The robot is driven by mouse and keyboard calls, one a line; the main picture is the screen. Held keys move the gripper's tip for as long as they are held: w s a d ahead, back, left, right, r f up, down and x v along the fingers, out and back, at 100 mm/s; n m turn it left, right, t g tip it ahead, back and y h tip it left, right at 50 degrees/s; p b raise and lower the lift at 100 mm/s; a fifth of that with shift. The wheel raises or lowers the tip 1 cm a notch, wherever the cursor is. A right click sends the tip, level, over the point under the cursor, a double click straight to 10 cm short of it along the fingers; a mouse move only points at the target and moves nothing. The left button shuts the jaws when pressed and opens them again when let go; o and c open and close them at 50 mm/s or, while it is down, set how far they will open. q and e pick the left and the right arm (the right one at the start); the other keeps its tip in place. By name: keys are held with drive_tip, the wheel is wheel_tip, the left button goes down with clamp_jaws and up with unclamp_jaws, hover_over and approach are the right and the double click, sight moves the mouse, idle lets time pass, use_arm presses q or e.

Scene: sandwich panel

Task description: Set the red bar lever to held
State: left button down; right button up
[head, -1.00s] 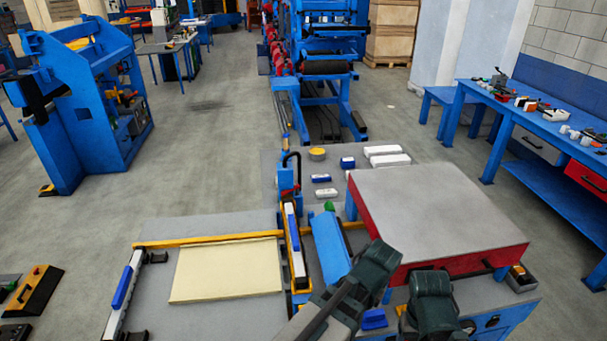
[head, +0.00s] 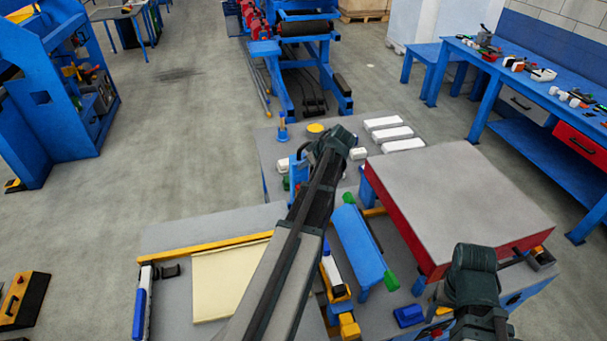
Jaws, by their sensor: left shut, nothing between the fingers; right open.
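I cannot pick out the red bar lever for certain. My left arm (head: 310,205) reaches up the middle of the head view across the bench, and its dark far joint (head: 334,143) is beside a blue post (head: 298,172) with a black curved top. I cannot make out my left gripper's fingers. My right arm's dark joint (head: 474,268) is at the lower right, in front of the red-sided, grey-topped block (head: 460,195); the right gripper's fingers do not show.
A blue bar with green ends (head: 358,245) lies between my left arm and the block. A cream sheet (head: 215,280) lies to the left, beside a blue-and-white bar (head: 140,305). White blocks (head: 390,133) lie at the back. Open floor (head: 200,130) is at the upper left.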

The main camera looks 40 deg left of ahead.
use_arm(q)
drive_tip(key=d+b+x, duration=0.1)
drive_tip(key=b+x, duration=0.8)
drive_tip(key=x, duration=0.2)
drive_tip(key=d, duration=0.1)
drive_tip(key=d+p, duration=0.1)
drive_tip(key=s+d, duration=0.1)
drive_tip(key=shift+d+r, duration=0.4)
drive_tip(key=shift+w, duration=0.1)
